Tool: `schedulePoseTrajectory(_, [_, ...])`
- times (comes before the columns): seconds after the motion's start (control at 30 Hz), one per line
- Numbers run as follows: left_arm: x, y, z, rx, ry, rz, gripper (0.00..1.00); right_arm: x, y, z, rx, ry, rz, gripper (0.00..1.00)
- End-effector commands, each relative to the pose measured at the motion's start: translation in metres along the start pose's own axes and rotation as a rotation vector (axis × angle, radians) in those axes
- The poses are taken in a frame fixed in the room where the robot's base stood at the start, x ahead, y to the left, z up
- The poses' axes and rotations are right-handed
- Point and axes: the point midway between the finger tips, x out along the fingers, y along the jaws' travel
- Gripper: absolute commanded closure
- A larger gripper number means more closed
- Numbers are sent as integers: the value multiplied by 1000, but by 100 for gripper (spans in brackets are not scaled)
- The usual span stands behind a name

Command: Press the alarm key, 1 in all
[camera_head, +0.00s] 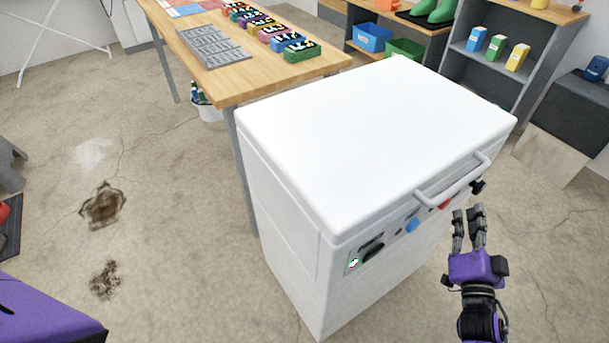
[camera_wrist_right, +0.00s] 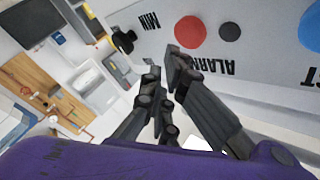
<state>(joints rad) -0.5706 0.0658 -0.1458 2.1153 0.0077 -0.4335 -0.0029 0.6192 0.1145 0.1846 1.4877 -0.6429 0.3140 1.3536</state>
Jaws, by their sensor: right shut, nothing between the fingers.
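The alarm key looks like a round red button (camera_head: 444,204) on the front panel of a white cabinet (camera_head: 370,110). In the right wrist view the red button (camera_wrist_right: 190,32) sits beside an upside-down "ALARM" label. A blue button (camera_head: 412,225) is left of it in the head view, and a small dark round spot (camera_wrist_right: 230,32) lies between them in the wrist view. My right gripper (camera_head: 468,212) is shut and empty, just in front of the panel and right of the red button. Its fingertips (camera_wrist_right: 162,68) appear close to the button; contact cannot be told. My left gripper is not in view.
A black knob (camera_head: 478,187) is right of the red button, and a handle bar (camera_head: 453,182) juts out above the panel. A wooden table (camera_head: 235,82) stands behind left. Shelves (camera_head: 505,75) stand at the back right. Floor right of the cabinet is clear.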

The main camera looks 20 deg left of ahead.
Motion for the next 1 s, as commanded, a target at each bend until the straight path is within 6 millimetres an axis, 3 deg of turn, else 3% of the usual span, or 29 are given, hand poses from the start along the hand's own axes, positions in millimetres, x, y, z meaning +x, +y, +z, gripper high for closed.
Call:
schedulePoseTrajectory(0.4, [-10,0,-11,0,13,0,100,-27,19,-21,-2,0,0,100])
schedulePoseTrajectory(1.0, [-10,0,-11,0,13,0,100,-28,20,-22,-1,1,0,100])
